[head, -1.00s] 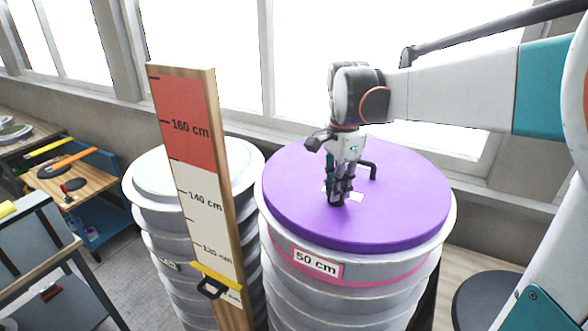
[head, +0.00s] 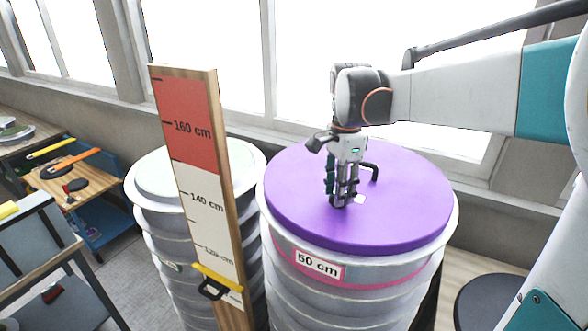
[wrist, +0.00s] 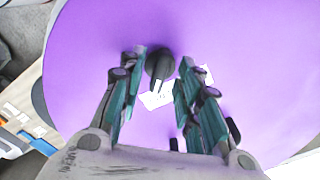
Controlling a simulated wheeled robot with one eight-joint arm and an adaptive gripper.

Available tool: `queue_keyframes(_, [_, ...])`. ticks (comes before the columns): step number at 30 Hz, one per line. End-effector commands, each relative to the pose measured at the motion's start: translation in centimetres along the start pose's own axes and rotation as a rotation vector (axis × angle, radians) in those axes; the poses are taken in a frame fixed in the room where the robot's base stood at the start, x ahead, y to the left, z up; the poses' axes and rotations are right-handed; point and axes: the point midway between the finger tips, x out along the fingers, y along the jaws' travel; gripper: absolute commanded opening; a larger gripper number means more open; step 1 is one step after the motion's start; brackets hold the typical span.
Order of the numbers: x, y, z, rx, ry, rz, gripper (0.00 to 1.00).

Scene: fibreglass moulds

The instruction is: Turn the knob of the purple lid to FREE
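The purple lid (head: 420,200) lies flat on the near grey mould stack in the head view and fills most of the wrist view (wrist: 260,60). Its dark round knob (wrist: 160,64) has a pale mark on its near edge. White labels (wrist: 153,101) lie beside the knob; their words are too small or covered to read. My gripper (wrist: 161,62) points down with one finger on each side of the knob, and narrow gaps seem to show. In the head view my gripper (head: 344,203) hides the knob. A black handle (head: 374,172) stands behind my gripper.
A wooden measuring board (head: 222,150) with a yellow slider (head: 218,277) stands left of the lid. A second, pale-lidded mould stack (head: 150,175) is behind it. A 50 cm label (head: 317,265) is on the near stack. A dark round stool (head: 495,300) is at lower right.

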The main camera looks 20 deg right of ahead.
Motion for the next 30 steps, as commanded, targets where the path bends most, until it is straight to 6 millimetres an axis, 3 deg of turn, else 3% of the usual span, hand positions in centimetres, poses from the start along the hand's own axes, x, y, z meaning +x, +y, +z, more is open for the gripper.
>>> queue_keyframes(7, [-1.9,0.0,0.0,0.000,0.000,0.000,0.32])
queue_keyframes(21, [-10.5,0.2,0.1,0.000,0.000,0.000,0.32])
queue_keyframes(30, [-12.0,0.2,0.1,-0.001,0.000,0.000,0.32])
